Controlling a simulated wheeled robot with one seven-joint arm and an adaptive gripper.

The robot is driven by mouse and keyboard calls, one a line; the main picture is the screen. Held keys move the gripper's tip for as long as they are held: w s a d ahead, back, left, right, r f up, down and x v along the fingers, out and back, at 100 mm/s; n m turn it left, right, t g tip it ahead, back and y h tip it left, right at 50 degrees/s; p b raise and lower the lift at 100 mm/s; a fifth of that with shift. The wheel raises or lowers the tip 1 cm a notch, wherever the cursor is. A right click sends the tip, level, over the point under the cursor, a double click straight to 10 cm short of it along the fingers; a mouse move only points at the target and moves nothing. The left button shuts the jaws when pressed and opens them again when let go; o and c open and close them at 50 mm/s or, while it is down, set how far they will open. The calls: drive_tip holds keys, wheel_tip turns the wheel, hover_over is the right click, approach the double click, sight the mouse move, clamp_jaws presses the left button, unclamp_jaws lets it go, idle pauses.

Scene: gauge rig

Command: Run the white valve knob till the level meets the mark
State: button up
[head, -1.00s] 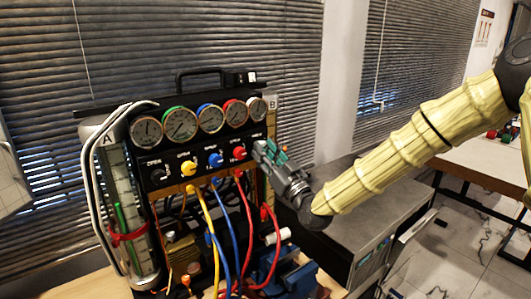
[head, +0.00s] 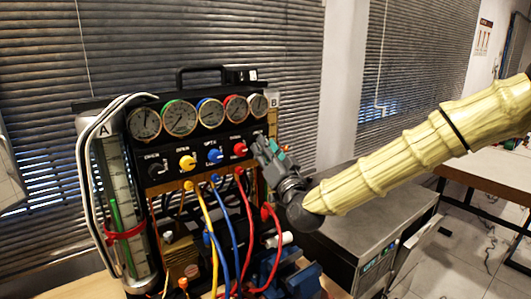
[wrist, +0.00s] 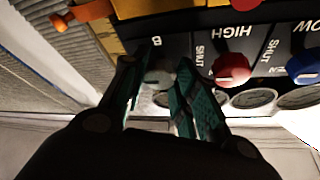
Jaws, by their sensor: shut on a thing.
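A black gauge panel (head: 190,140) carries a row of knobs under its dials. My gripper (head: 262,144) is at the panel's right end, beside the red knob (head: 239,149). In the wrist view my gripper (wrist: 158,70) has its fingers on either side of a pale grey-white knob (wrist: 159,77) and is shut on it. The fingers hide this knob in the head view. Tube A (head: 118,185) stands at the left with a green column (head: 115,213) and a red band (head: 125,235). The green top appears above the band. A B label (head: 274,102) is at the right; its tube is mostly hidden.
Yellow (head: 188,162) and blue (head: 214,156) knobs sit left of the red one. Several coloured hoses hang below the panel. A grey metal box (head: 350,215) stands to the right, below my arm. A handle tops the rig.

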drive_tip(key=o, duration=1)
drive_tip(key=v, duration=1.2)
